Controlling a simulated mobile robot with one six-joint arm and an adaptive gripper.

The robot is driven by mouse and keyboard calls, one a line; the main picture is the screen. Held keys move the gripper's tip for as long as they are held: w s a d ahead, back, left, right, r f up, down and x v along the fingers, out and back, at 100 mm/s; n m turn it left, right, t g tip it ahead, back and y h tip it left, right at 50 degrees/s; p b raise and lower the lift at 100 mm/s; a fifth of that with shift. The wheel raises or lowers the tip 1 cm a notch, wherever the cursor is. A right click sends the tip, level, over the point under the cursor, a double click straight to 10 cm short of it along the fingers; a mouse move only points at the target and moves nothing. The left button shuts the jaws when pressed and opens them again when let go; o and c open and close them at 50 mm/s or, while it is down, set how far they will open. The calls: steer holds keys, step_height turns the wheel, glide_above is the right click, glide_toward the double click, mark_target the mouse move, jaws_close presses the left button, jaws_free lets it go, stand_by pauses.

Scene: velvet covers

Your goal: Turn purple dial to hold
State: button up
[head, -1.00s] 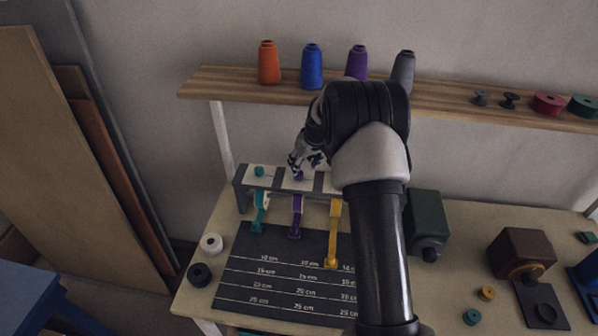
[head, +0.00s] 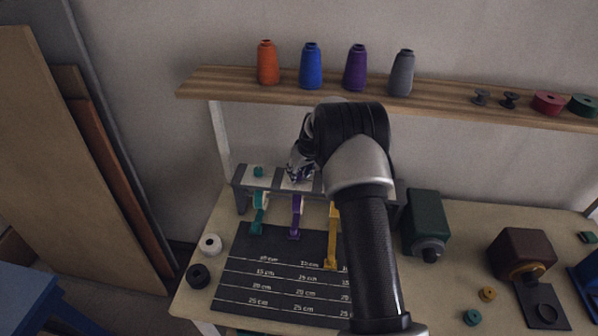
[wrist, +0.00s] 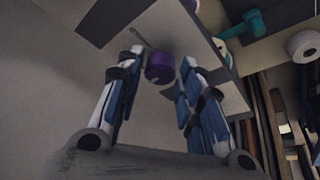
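The purple dial (wrist: 160,68) shows in the wrist view on a pale plate, between my two fingertips. My gripper (wrist: 160,62) is open, with a narrow gap visible on each side of the dial. I cannot tell how far the tips reach along it. In the head view my gripper (head: 299,175) is over the middle plate of the grey dial rack (head: 240,190) and hides the purple dial. The purple strip (head: 296,218) hangs below that plate. Any hold mark is too small or hidden to read.
A teal dial (head: 258,171) and teal strip (head: 259,215) are to the left, a yellow strip (head: 332,240) to the right. A wooden shelf (head: 220,85) with thread cones runs above and behind. A dark marked mat (head: 270,275) lies in front. A green box (head: 427,218) stands to the right.

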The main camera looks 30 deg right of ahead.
steer(key=c, duration=0.6)
